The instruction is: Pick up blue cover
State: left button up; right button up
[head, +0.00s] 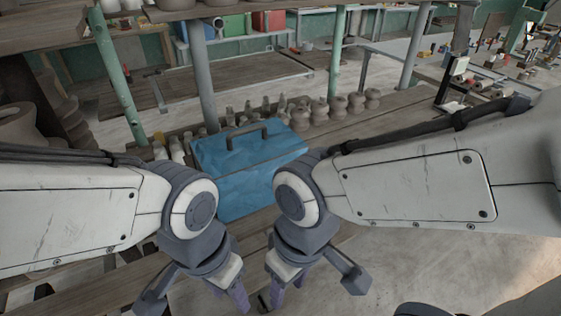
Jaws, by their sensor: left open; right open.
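The blue cover (235,153) has a dark handle (246,130) on top. It sits on a blue box (245,193) on the wooden shelf, in the middle of the head view. My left gripper (195,303) is open and empty, in front of the box and low to its left. My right gripper (312,284) is open and empty, in front of the box and low to its right. Both grippers are apart from the cover. My wrists hide the box's lower left side and part of its right side.
Several clay pots (335,106) stand in a row behind and right of the box. A green post (118,80) and a grey post (201,75) rise behind it. The wooden board right of the box (385,118) is mostly clear.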

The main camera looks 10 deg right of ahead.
aim_at(243, 160)
jog(key=z, duration=1.55)
jog(key=i, duration=1.85)
jog(key=u, duration=2.75)
